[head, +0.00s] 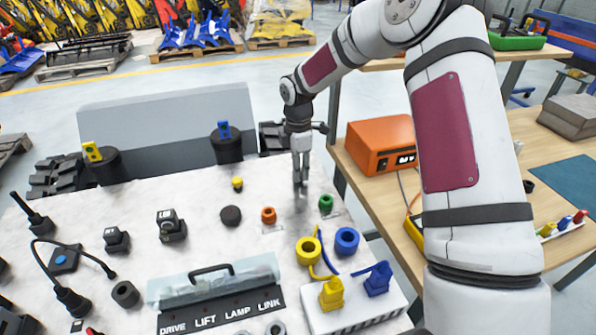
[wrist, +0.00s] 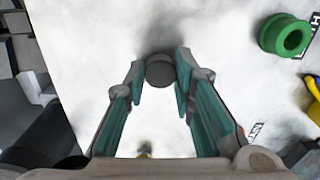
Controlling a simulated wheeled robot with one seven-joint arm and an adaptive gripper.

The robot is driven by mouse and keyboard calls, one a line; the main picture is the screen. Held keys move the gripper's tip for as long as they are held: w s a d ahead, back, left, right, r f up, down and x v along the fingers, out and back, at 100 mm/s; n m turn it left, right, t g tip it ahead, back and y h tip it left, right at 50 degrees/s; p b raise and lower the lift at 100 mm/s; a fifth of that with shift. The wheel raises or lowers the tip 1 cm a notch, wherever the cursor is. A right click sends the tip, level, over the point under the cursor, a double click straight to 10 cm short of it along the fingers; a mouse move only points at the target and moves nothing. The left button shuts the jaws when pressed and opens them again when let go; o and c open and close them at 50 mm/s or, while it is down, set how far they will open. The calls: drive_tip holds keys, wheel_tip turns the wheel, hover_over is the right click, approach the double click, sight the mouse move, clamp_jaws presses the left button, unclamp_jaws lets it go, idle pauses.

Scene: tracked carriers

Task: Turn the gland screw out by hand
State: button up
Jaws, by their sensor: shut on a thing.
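My gripper (head: 300,183) points down over the far right part of the white bench top. In the wrist view its two teal-lined fingers (wrist: 160,75) are closed on the sides of a small dark grey round piece, which I take for the gland screw (wrist: 160,70). Its round face shows between the fingertips, with a dark shadow on the white surface behind it. I cannot tell from these views whether its thread is still engaged. In the head view the fingers mostly hide it.
A green ring fitting (head: 326,203) stands just right of my gripper and also shows in the wrist view (wrist: 286,36). An orange fitting (head: 268,215) and a dark round cap (head: 230,215) are to the left. Yellow (head: 308,251) and blue (head: 346,241) rings are nearer.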

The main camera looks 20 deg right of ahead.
drive_tip(key=n, duration=0.5)
drive_tip(key=shift+n+p, duration=0.3)
drive_tip(key=shift+p, duration=0.05)
drive_tip(key=shift+s+n, duration=0.1)
drive_tip(key=shift+n, duration=0.6)
drive_tip(key=n, duration=0.4)
drive_tip(key=shift+p, duration=0.3)
drive_tip(key=n, duration=0.3)
drive_tip(key=shift+n, duration=0.7)
